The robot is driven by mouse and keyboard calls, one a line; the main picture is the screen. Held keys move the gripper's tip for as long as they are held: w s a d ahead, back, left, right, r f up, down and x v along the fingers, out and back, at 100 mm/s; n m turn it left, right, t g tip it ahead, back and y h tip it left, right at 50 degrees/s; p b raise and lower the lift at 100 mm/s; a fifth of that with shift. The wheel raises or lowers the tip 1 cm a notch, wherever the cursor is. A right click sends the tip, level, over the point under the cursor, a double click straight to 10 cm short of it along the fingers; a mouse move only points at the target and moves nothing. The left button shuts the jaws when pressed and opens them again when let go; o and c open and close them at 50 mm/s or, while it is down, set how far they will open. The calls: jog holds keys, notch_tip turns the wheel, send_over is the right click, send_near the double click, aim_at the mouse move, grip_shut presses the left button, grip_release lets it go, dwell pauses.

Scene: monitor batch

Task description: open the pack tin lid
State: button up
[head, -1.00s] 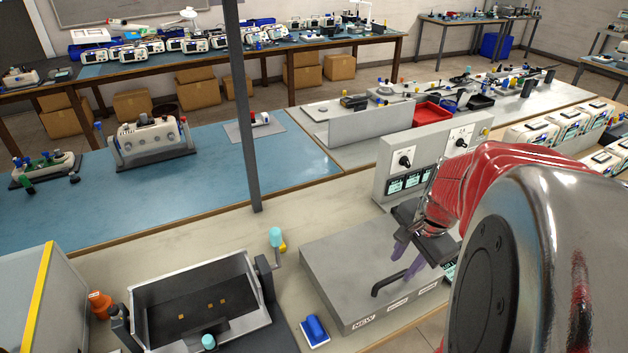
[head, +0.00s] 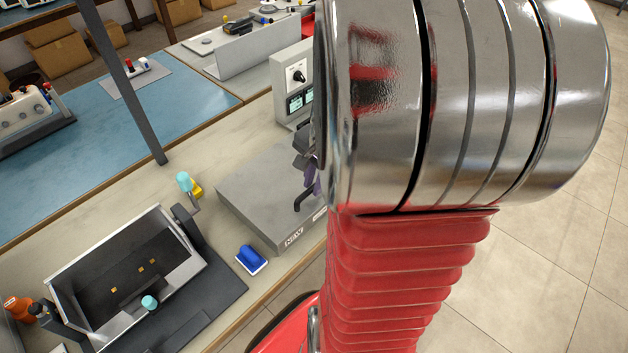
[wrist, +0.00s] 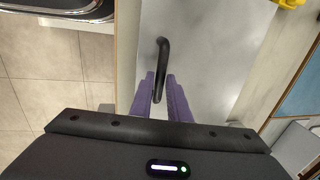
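The pack tin appears to be the flat grey box (head: 262,185) on the bench, with a label reading "NEW" on its front edge. A black bar handle (head: 299,203) stands on its lid, and the lid lies flat and closed. My gripper (head: 311,182) is at this handle, mostly hidden behind my arm in the head view. In the wrist view, the purple fingers of my gripper (wrist: 161,76) lie on either side of the handle (wrist: 162,55), with a small gap showing. They look open around it; contact is not clear.
A blue-handled block (head: 251,260) lies left of the tin near the bench edge. An open tray fixture (head: 180,265) with small orange pieces stands further left. A grey panel with dials (head: 294,80) stands behind the tin. A dark post (head: 128,85) rises at the left.

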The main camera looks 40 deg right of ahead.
grip_shut()
jog(key=shift+d, duration=0.1)
jog(key=shift+r, duration=0.2)
